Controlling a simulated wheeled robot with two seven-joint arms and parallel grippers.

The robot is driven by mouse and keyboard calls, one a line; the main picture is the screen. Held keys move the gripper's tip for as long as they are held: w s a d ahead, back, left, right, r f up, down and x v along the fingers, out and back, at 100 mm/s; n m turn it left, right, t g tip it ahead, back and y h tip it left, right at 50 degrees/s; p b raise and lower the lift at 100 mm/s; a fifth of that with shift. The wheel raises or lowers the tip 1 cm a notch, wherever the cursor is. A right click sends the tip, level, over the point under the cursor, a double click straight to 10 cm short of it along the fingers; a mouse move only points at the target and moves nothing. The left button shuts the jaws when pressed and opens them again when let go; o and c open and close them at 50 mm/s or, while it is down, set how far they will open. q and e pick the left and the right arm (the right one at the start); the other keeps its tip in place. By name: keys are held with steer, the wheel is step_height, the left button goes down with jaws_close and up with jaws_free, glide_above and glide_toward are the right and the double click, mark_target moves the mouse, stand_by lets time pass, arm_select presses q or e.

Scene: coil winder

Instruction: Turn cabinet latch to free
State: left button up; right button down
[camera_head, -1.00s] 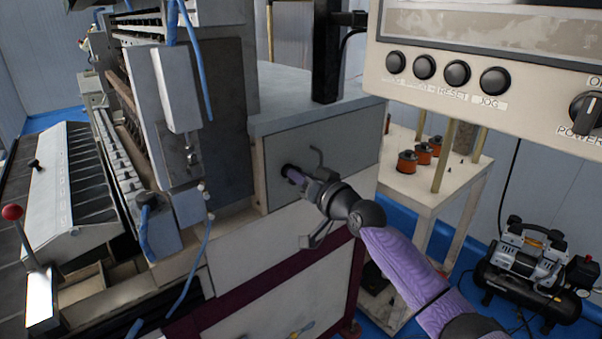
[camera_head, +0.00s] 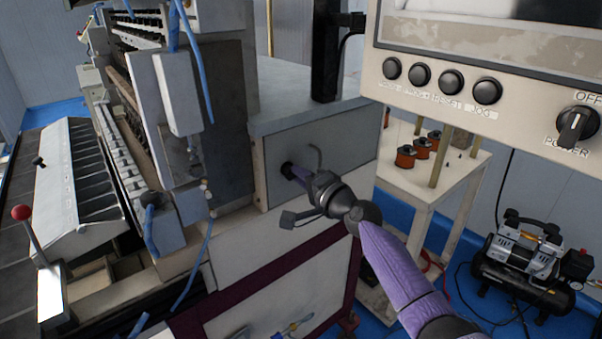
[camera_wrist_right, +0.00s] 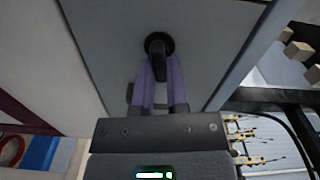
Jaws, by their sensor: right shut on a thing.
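The cabinet latch (camera_wrist_right: 157,46) is a small black knob on a round dark base, set in the grey cabinet panel (camera_head: 345,150). In the right wrist view the two purple fingers of my right gripper (camera_wrist_right: 160,72) are closed on the latch knob from both sides. In the head view my right gripper (camera_head: 292,172) reaches the panel's left part and its fingers hide most of the latch. A bent grey handle (camera_head: 317,156) stands on the panel just right of the fingers. My left gripper is not in view.
A control box (camera_head: 490,90) with black buttons and a power knob hangs at the upper right. A white table (camera_head: 405,180) with orange spools stands behind. An air compressor (camera_head: 530,265) sits on the blue floor. The winder machine (camera_head: 110,160) fills the left.

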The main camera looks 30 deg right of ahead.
steer(key=shift+m, duration=1.1)
steer(key=shift+f+p, duration=0.1)
steer(key=shift+p, duration=0.2)
steer(key=c, duration=0.6)
jaws_free()
steer(key=shift+c, duration=0.2)
steer(key=s+p, duration=0.1)
steer(key=s, duration=0.9)
steer(key=shift+d, duration=0.4)
